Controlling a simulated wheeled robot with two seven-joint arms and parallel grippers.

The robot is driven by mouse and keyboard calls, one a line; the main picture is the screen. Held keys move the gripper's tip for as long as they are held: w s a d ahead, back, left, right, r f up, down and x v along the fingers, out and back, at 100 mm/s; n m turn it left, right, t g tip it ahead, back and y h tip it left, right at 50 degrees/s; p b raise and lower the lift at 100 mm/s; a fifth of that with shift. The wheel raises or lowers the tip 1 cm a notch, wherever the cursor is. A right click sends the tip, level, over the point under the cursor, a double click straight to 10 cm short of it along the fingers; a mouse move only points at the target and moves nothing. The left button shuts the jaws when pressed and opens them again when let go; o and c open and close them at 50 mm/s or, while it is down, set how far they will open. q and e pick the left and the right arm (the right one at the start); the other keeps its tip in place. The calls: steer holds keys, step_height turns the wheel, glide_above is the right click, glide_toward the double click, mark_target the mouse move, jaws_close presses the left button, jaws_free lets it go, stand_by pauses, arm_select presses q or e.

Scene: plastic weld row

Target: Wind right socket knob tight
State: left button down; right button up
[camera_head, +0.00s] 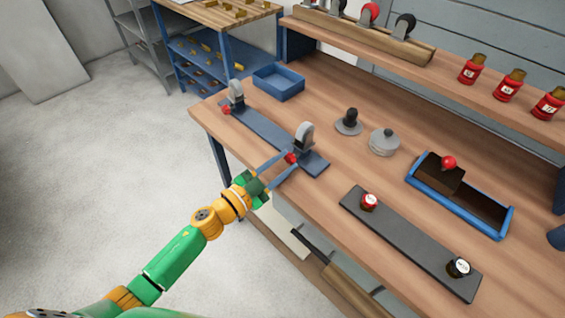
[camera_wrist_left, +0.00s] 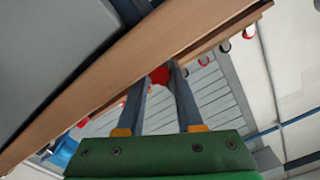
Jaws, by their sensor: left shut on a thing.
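A blue-grey bar (camera_head: 258,130) lies along the left part of the bench and carries two grey upright sockets. The right socket (camera_head: 304,136) has a red knob (camera_head: 291,158) low on its side facing me. My left gripper (camera_head: 287,162) reaches in from the left with its two long fingers shut on that red knob. The red knob (camera_wrist_left: 159,76) also shows between the fingertips in the left wrist view. The left socket (camera_head: 236,92) has its own red knob (camera_head: 226,110). My right gripper is out of view.
A blue tray (camera_head: 279,83) stands behind the bar. A black-knobbed piece (camera_head: 348,122), a grey round lidded piece (camera_head: 384,142), a blue-rimmed bin (camera_head: 460,208) and a dark plate (camera_head: 412,243) with two knobs occupy the bench to the right.

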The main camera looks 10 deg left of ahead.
arm_select(q)
steer(key=shift+m, duration=1.1)
steer(key=c, duration=0.5)
jaws_free()
steer(key=shift+c, duration=0.2)
